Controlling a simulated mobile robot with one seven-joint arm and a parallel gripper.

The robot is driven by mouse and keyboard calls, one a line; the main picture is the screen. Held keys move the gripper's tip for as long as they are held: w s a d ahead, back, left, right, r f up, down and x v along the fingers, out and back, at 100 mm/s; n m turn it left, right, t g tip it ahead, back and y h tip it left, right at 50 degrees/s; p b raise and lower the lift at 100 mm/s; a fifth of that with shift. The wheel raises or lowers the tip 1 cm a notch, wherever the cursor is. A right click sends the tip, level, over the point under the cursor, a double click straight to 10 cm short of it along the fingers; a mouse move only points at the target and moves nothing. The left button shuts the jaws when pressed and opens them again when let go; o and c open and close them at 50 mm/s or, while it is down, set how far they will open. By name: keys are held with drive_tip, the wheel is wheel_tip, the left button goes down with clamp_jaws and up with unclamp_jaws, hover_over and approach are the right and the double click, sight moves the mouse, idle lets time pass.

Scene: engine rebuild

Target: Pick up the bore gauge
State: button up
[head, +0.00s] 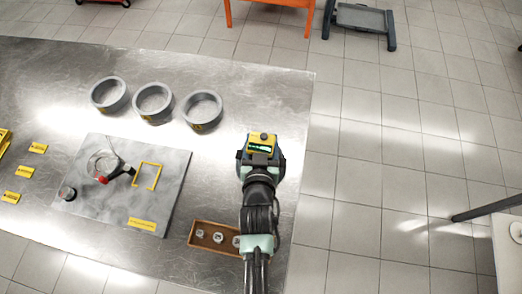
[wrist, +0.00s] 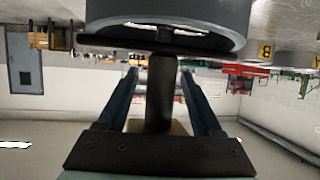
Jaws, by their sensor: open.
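The bore gauge (head: 262,138), a yellow body with a lit green display, shows at the end of my arm over the right part of the steel table. My gripper (head: 261,157) is at it, seen from above and partly covered by it. In the wrist view my gripper (wrist: 161,75) has its two blue fingers apart. The gauge's dark upright stem (wrist: 160,95) stands between them, with a visible gap on each side. A dark flat piece crosses the stem's end. A large grey round part fills the top of that view, cut off by the edge.
Three grey cylinder rings (head: 153,102) stand toward the back of the table (head: 240,85). A grey slab (head: 110,205) holds a round metal instrument (head: 103,164) and a yellow square outline. A brown tray (head: 208,249) with small metal parts lies left of my arm. The table's right edge is close.

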clamp_jaws()
idle(0.3)
idle(1.1)
drive_tip(key=shift+r, duration=0.1)
